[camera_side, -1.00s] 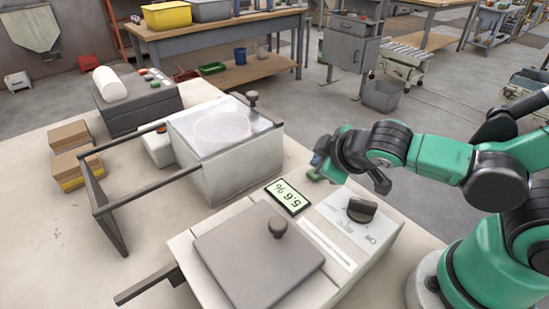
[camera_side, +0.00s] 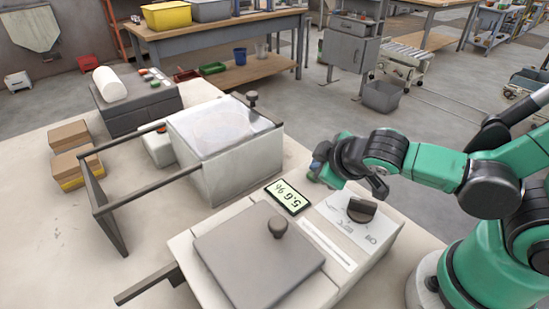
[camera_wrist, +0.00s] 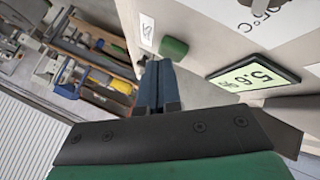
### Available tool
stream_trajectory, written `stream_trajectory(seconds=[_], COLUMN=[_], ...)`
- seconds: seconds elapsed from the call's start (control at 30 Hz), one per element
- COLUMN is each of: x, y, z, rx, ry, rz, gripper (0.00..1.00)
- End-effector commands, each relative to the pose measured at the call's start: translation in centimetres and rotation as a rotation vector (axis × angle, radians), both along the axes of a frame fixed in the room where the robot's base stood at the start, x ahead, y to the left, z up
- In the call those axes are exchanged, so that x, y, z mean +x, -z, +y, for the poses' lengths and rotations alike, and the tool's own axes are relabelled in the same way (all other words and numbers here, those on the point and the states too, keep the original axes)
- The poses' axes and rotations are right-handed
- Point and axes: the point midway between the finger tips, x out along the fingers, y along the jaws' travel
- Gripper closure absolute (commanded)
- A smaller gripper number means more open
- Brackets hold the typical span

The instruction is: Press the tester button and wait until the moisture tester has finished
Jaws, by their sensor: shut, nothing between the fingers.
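The moisture tester is a pale box (camera_side: 345,256) with a grey lid and dark knob at the front of the side view. Its display (camera_side: 288,197) reads 5.6 %, and the display also shows in the wrist view (camera_wrist: 252,77). A green button (camera_wrist: 174,47) sits on a pale panel near the display in the wrist view. My gripper (camera_side: 316,168) is just behind the tester in the side view. In the wrist view its blue fingertips (camera_wrist: 158,70) are shut and empty, close by the button. I cannot tell whether they touch it.
A pale box with a clear cover (camera_side: 230,165) and a dark frame (camera_side: 160,187) stand behind the tester. A grey device (camera_side: 138,105) with a white roll and brown blocks (camera_side: 70,137) are farther back. Bare tabletop lies at the left.

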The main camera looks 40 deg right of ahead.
Motion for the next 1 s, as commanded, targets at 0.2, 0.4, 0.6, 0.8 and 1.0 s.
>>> stream_trajectory(seconds=[0.2,0.4,0.6,0.8,1.0], x=[0.0,0.0,0.0,0.0,-0.1], y=[0.3,0.3,0.0,-1.0,-1.5], z=[0.0,0.0,0.0,0.0,0.0], rx=[0.000,0.000,0.000,0.000,0.000], ry=[0.000,0.000,0.000,0.000,0.000], rz=[0.000,0.000,0.000,0.000,0.000], gripper=[1.00,1.00,1.00,1.00,1.00])
